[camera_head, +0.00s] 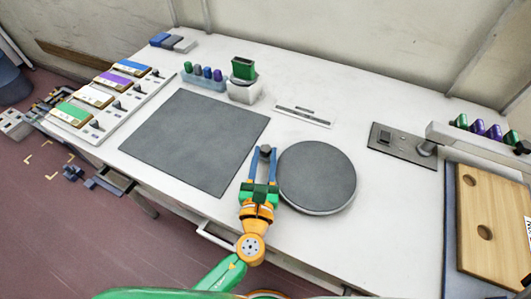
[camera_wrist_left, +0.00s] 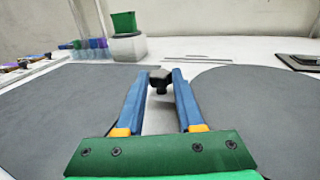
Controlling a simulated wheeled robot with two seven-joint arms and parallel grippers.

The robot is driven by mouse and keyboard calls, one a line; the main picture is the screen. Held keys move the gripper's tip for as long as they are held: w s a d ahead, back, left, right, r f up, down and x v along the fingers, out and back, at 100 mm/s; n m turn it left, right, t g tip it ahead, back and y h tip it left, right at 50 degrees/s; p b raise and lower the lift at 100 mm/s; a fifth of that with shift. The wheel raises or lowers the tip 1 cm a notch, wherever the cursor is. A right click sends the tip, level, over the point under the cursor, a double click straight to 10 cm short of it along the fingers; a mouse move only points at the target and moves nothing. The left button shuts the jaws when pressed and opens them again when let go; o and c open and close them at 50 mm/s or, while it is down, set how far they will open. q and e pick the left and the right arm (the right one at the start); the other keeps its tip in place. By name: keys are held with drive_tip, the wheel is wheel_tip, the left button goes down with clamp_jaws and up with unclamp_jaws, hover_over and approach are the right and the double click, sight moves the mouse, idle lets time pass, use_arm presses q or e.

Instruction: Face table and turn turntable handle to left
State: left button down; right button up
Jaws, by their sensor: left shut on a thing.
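The turntable (camera_head: 318,177) is a round dark grey disc with a light rim on the white table (camera_head: 370,245). Its grey surface also shows at the right in the left wrist view (camera_wrist_left: 250,115). A small dark handle (camera_wrist_left: 159,78) stands at the disc's left side. My left gripper (camera_head: 264,152) has blue fingers and is shut on the handle, with the knob between its fingertips. The fingers point toward the back of the table. In the left wrist view the fingertips (camera_wrist_left: 160,76) sit either side of the knob. My right gripper is not in view.
A square dark mat (camera_head: 195,140) lies left of the gripper. Behind are a green block on a white stand (camera_head: 243,80) and a rack of coloured pegs (camera_head: 205,78). A switch plate (camera_head: 402,145) and wooden board (camera_head: 490,220) are at the right. The table's front right is clear.

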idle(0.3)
use_arm(q)
drive_tip(key=c, duration=0.5)
unclamp_jaws()
drive_tip(key=shift+c, duration=0.2)
drive_tip(key=shift+s, duration=0.1)
drive_tip(key=s, duration=0.4)
drive_tip(key=s+b, duration=0.1)
drive_tip(key=s, duration=0.2)
drive_tip(key=shift+s+a, duration=0.1)
drive_tip(key=shift+a, duration=0.2)
